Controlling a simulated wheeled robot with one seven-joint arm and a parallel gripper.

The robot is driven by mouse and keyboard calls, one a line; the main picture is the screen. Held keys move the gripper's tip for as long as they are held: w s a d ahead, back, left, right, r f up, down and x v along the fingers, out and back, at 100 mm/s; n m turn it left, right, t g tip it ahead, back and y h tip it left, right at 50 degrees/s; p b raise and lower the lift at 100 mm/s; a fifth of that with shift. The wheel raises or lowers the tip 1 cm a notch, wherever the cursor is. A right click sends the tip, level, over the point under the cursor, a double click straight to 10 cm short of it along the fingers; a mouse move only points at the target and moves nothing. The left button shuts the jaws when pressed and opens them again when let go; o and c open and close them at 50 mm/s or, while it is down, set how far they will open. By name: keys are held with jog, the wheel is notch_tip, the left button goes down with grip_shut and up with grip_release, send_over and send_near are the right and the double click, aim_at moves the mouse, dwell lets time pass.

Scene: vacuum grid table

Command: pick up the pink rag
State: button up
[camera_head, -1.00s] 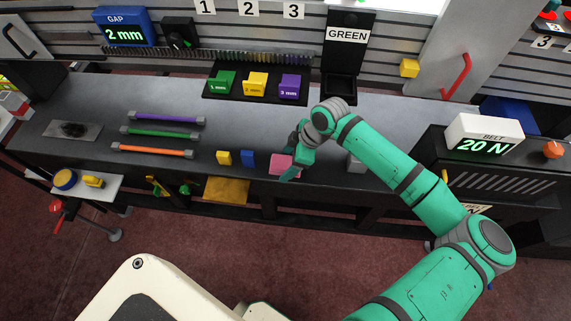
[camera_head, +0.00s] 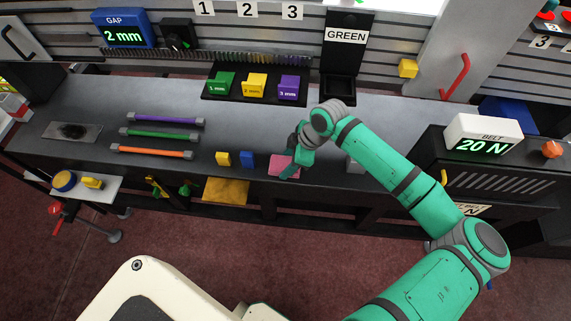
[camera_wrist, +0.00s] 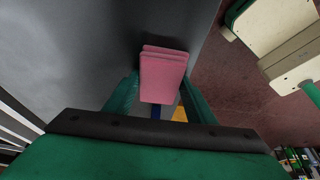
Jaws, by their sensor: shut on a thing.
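The pink rag (camera_head: 281,167) lies at the front edge of the grey table (camera_head: 90,101), right of a small blue block. In the wrist view the rag (camera_wrist: 163,74) looks like a folded pink pad between my fingers. My gripper (camera_head: 291,170) is at the rag in the head view and partly covers it. In the wrist view my gripper (camera_wrist: 160,95) is shut on the rag, with a green finger on each side. I cannot tell whether the rag is clear of the table top.
Purple, green and orange rods (camera_head: 150,152) lie farther left. A grey block (camera_head: 354,165) is to the right, partly behind my arm. The belt unit (camera_head: 500,165) stands at the right end.

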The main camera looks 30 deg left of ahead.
jog(key=shift+r, duration=0.15)
jog(key=shift+r, duration=0.1)
jog(key=shift+a+r, duration=0.1)
jog(key=shift+r, duration=0.55)
jog(key=w+d, duration=0.1)
jog(key=d, duration=0.1)
jog(key=w+d, duration=0.1)
jog(key=d, duration=0.1)
jog(key=w+d, duration=0.1)
jog(key=d, duration=0.2)
jog(key=shift+w+d, duration=0.1)
jog(key=shift+w, duration=0.1)
notch_tip(320, 180, up, 14)
jog(key=shift+f, duration=0.15)
jog(key=shift+d, duration=0.1)
jog(key=o, duration=0.5)
jog(key=c, duration=0.4)
